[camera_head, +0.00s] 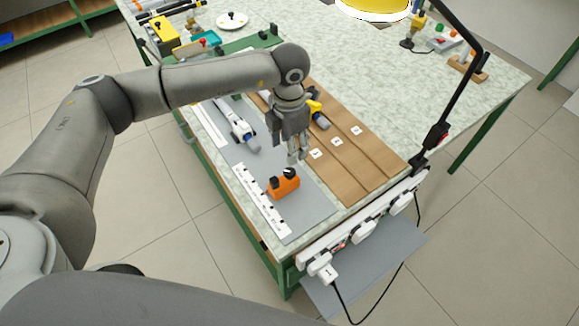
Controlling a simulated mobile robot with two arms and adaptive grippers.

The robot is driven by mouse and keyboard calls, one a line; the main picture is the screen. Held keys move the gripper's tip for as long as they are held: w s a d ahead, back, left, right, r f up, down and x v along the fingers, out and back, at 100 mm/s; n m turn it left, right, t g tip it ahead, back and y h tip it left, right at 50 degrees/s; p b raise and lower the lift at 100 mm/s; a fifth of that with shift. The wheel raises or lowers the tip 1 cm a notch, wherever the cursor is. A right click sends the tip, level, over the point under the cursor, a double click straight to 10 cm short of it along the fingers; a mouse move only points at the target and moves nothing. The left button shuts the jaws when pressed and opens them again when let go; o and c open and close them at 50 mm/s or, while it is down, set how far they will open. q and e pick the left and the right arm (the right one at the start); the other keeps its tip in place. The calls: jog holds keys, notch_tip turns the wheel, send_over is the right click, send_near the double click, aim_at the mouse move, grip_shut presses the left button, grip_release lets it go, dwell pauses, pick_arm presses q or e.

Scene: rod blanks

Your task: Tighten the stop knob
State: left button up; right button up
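An orange stop block (282,187) sits on the grey strip near the table's front corner, beside a white scale with dark marks (262,200). Its black stop knob (289,171) is on top. My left gripper (297,158) points down just above and behind the knob in the picture. Its fingertips look close together, but I cannot tell whether they are open or shut. A gap seems to show between fingertips and knob; contact is too small to tell. My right gripper is not in view.
A grey and white tool (242,132) lies on the grey strip to the left. Brown boards (345,160) with white labels lie to the right. A white power strip (362,226) runs along the front edge. A black lamp arm (457,88) stands at right.

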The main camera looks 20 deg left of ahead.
aim_at(289, 171)
pick_arm(q)
notch_tip(289, 171, down, 9)
jog(key=shift+r+p, duration=0.15)
jog(key=shift+p, duration=0.85)
jog(key=shift+d+f, duration=0.1)
jog(key=shift+f, duration=0.45)
